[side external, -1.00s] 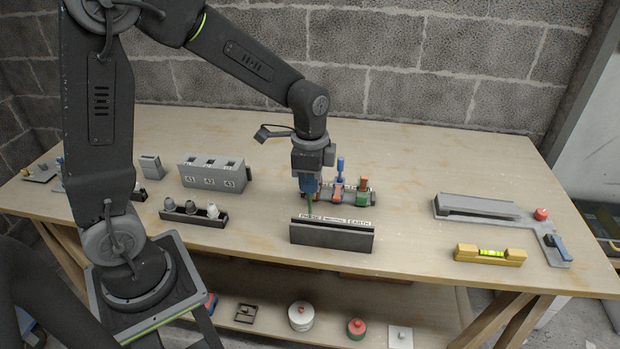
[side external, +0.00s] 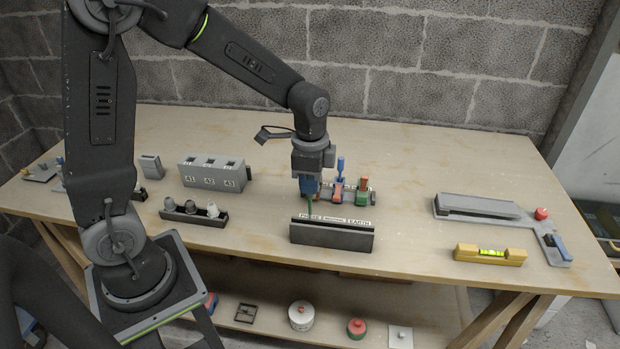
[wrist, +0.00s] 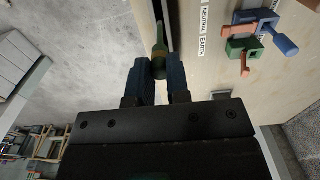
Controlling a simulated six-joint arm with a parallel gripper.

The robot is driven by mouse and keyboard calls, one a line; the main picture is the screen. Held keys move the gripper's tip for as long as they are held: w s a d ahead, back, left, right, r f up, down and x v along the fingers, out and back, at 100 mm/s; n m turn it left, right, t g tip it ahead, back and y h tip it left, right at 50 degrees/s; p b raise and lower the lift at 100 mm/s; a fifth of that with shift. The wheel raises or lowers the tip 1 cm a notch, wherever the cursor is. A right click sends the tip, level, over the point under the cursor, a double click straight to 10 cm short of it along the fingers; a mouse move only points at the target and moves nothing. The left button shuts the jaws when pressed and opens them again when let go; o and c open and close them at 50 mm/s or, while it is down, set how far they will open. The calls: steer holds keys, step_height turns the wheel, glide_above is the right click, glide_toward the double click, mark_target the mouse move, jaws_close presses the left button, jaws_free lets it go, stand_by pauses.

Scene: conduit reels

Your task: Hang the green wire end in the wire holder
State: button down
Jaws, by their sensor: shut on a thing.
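My gripper (side external: 309,188) has blue fingers and is shut on the green wire end (wrist: 158,50). In the side view the green wire end (side external: 310,206) hangs below the fingers, just above the left, PHASE-labelled part of the wire holder. The wire holder (side external: 332,238) is a long dark box with PHASE, NEUTRAL and EARTH labels on its top. In the wrist view the green piece lies between the fingertips (wrist: 160,72), beside a dark slot. I cannot tell whether its tip touches the holder.
Behind the holder stands a rack (side external: 325,196) with blue, orange and green pieces. A yellow spirit level (side external: 490,254) and a grey tool (side external: 480,208) lie to the right. A numbered grey block (side external: 212,174) and a dark tray (side external: 193,216) stand to the left.

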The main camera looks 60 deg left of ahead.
mark_target(310, 197)
steer(key=shift+f, duration=3.75)
steer(key=c, duration=0.8)
jaws_free()
steer(key=shift+r, duration=0.15)
steer(key=shift+r, duration=3.4)
steer(key=s+r+n+t, duration=0.2)
steer(key=s+r+n, duration=0.1)
steer(key=s+r, duration=0.1)
steer(key=s+d+r+n+t, duration=0.1)
steer(key=s+r+n, duration=0.2)
steer(key=s+r, duration=0.2)
steer(key=s+d+r+n+t, duration=0.1)
steer(key=s+r+n+t, duration=0.1)
steer(key=s, duration=0.4)
steer(key=shift+s+d+r+n+t, duration=0.15)
steer(key=shift+r+n, duration=0.1)
steer(key=shift+r, duration=0.4)
steer(key=shift+s+d+r+n+t, duration=0.15)
steer(key=shift+r+n, duration=0.1)
steer(key=shift+r, duration=0.35)
